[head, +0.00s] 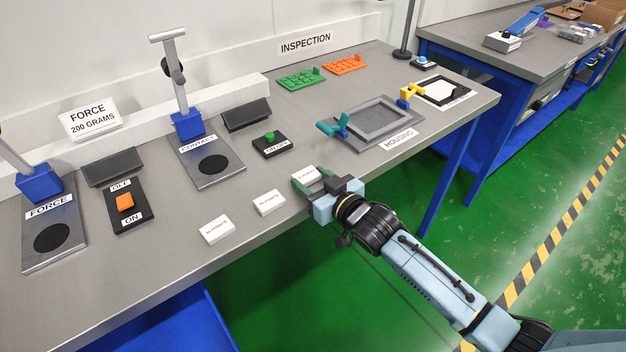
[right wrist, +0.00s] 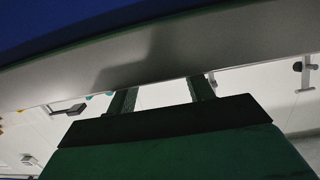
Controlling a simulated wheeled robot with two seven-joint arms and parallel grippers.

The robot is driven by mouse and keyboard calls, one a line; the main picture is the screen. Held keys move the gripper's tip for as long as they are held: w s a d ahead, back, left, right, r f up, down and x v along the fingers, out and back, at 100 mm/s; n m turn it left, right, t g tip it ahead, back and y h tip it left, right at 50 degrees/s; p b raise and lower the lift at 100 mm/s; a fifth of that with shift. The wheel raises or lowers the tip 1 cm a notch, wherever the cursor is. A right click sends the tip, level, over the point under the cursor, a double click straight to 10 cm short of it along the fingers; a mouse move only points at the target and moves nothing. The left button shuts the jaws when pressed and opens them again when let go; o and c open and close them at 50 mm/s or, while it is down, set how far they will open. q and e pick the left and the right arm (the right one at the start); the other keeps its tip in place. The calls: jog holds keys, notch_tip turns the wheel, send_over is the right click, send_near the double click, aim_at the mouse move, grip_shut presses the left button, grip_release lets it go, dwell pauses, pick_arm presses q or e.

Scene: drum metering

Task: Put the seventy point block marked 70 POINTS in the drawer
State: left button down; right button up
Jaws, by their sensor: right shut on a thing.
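Three small white blocks with printed labels lie in a row along the bench's front edge: a left one (head: 217,230), a middle one (head: 268,203) and a right one (head: 305,174). Their print is too small to read surely, so I cannot tell which is marked 70 POINTS. My right gripper (head: 312,181) is shut on the right block at the bench edge; whether it is lifted is unclear. The right wrist view shows the two dark fingers (right wrist: 160,98) with a pale area between them. My left gripper is not in view. No open drawer shows.
The grey bench (head: 330,160) carries the FORCE plate (head: 55,225), CONTACT plate (head: 212,160), orange switch (head: 125,202), green button (head: 269,140) and HOUSING fixture (head: 375,120). A blue structure (head: 185,325) is below the bench. Green floor lies in front.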

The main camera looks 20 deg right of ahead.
jog(key=shift+f, duration=0.2)
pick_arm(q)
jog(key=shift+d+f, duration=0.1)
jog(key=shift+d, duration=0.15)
pick_arm(e)
jog(key=o, duration=1)
jog(key=shift+c, duration=0.2)
jog(key=shift+f+b, duration=0.1)
jog(key=shift+b, duration=0.55)
jog(key=p+v, duration=0.1)
jog(key=v, duration=0.4)
jog(key=shift+d+r+p, duration=0.1)
jog(key=shift+r+p, duration=0.15)
jog(key=shift+p, duration=0.1)
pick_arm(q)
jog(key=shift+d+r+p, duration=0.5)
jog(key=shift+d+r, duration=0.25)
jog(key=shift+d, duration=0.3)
pick_arm(e)
send_near(313, 180)
jog(key=shift+v, duration=1.9)
jog(key=shift+f, duration=0.1)
